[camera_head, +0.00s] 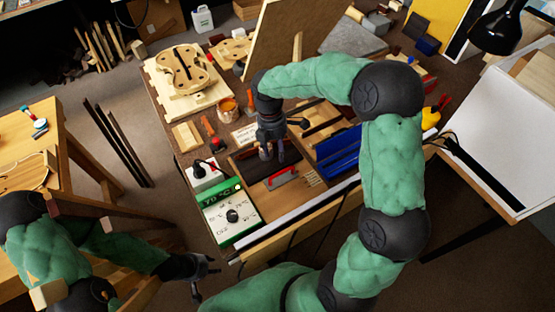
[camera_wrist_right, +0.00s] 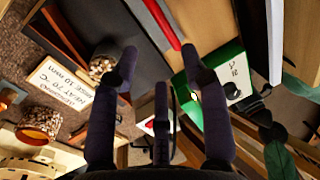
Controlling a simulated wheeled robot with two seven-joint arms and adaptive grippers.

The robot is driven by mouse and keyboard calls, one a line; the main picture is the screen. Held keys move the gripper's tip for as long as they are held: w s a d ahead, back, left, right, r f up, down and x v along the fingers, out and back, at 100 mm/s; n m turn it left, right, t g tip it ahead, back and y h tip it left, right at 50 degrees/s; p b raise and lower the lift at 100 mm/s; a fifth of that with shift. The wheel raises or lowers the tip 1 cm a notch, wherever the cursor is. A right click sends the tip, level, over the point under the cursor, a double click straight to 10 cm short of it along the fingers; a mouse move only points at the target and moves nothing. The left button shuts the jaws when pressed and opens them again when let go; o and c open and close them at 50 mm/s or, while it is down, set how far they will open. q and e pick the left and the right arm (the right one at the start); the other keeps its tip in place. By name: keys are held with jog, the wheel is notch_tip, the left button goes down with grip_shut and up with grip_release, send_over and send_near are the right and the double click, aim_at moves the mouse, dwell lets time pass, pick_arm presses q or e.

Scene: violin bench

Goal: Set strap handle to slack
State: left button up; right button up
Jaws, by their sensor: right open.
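I cannot single out the strap handle for sure. A red bar-shaped handle (camera_head: 283,178) lies on the wooden part of the bench, in front of my right gripper. In the right wrist view a red bar (camera_wrist_right: 163,24) shows at the top, beyond the fingertips. My right gripper (camera_head: 278,158) is open and points down over the bench, with nothing between its fingers. Its spread fingers also show in the right wrist view (camera_wrist_right: 162,68). My left gripper (camera_head: 206,272) is low at the left, off the bench, with its fingers apart and empty.
A green-and-white control box (camera_head: 215,222) with a black dial (camera_head: 232,215) stands at the bench's front left corner.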

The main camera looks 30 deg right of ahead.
jog(key=shift+w+r, duration=0.25)
jog(key=shift+r, duration=0.85)
jog(key=shift+w+r, duration=0.2)
jog(key=shift+r, duration=0.9)
